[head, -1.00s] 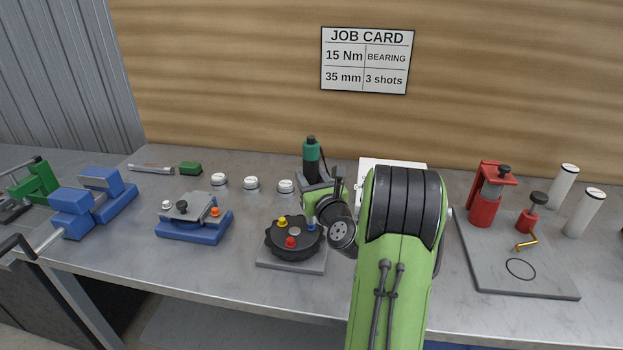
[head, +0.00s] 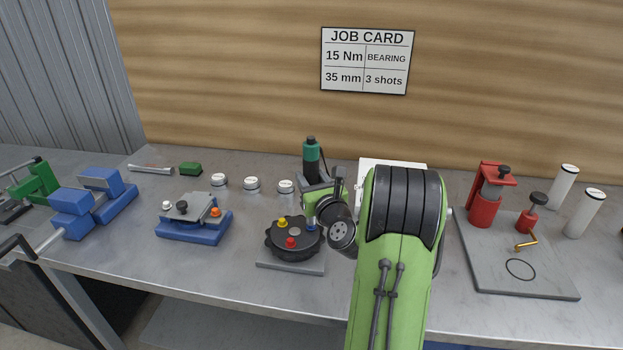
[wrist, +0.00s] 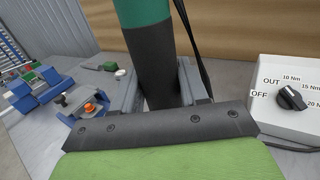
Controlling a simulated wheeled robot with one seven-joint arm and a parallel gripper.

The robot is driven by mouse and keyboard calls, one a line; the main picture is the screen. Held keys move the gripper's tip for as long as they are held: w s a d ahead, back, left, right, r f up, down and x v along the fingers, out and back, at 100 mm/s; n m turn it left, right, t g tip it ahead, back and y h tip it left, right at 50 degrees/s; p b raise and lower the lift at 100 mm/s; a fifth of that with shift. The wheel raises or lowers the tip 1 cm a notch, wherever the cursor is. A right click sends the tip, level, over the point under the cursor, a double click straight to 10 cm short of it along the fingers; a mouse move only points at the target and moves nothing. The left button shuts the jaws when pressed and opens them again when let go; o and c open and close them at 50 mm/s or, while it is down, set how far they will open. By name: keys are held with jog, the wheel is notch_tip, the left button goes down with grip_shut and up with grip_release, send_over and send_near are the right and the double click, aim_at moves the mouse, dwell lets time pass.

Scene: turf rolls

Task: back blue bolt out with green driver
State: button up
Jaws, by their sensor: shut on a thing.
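The green driver (head: 311,150) stands upright, with a green upper body and a black grip. In the wrist view the driver (wrist: 150,62) is between the two fingers of my gripper (wrist: 155,92), which is shut on its black part. The driver's lower end is hidden behind my gripper. The blue bolt (head: 311,226) is at the right side of a black round hub (head: 293,246), beside a yellow bolt (head: 282,222) and a red bolt (head: 291,242). My arm's wrist is just right of and above the hub. I cannot tell whether the driver touches the bench.
A white control box (wrist: 290,103) with a knob and torque marks stands right of the driver. Several white-capped pucks (head: 251,184) stand left of it. A blue fixture (head: 195,228) lies left of the hub. A grey plate (head: 520,277) with red tools is far right.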

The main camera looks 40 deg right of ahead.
aim_at(314, 157)
jog(key=shift+r+p, duration=3.6)
jog(key=shift+f, duration=0.15)
